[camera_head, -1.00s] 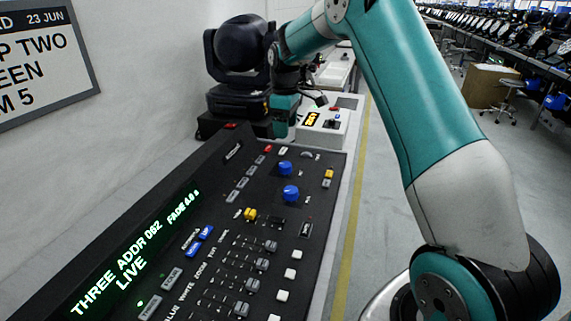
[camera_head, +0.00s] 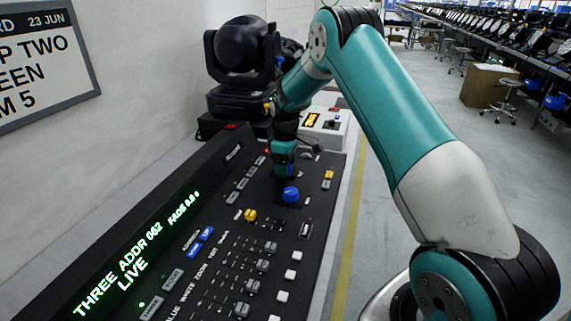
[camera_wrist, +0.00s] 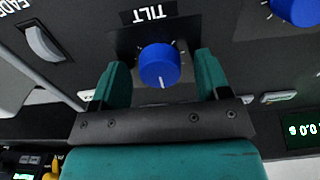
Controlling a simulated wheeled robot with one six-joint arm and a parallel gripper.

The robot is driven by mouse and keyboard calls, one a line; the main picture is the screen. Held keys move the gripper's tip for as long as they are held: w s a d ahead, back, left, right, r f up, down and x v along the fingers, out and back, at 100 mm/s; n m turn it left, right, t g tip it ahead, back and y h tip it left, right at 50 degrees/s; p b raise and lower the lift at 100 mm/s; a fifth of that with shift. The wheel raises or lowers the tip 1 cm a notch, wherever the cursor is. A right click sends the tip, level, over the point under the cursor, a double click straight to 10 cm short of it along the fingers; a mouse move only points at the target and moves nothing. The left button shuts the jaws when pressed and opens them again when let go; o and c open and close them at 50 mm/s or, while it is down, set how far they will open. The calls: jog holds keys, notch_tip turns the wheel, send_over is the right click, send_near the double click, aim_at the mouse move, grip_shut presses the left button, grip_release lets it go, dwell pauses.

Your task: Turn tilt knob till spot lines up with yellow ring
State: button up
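The blue tilt knob (camera_wrist: 159,66) has a white pointer line and sits under an upside-down TILT label (camera_wrist: 150,13) in the wrist view. My gripper (camera_wrist: 161,75) is open, with one teal finger on each side of the knob and gaps between. I cannot tell how far down the fingers reach. In the head view my gripper (camera_head: 284,158) points down over the far blue knob of the console (camera_head: 258,196) and hides it. No light spot or yellow ring shows in these frames.
A second blue knob (camera_head: 291,194) stands close to my gripper; it also shows in the wrist view (camera_wrist: 297,8). A black moving-head light (camera_head: 240,45) stands behind the console.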

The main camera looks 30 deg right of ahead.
jog(key=c, duration=0.9)
jog(key=shift+m, duration=0.3)
jog(key=m, duration=0.2)
jog(key=shift+r+m+p, duration=0.1)
jog(key=shift+m+p, duration=0.2)
jog(key=m, duration=0.4)
jog(key=shift+m+p, duration=0.3)
jog(key=m, duration=0.3)
jog(key=shift+m+p, duration=0.3)
jog(key=shift+m, duration=1.9)
jog(key=shift+w, duration=0.1)
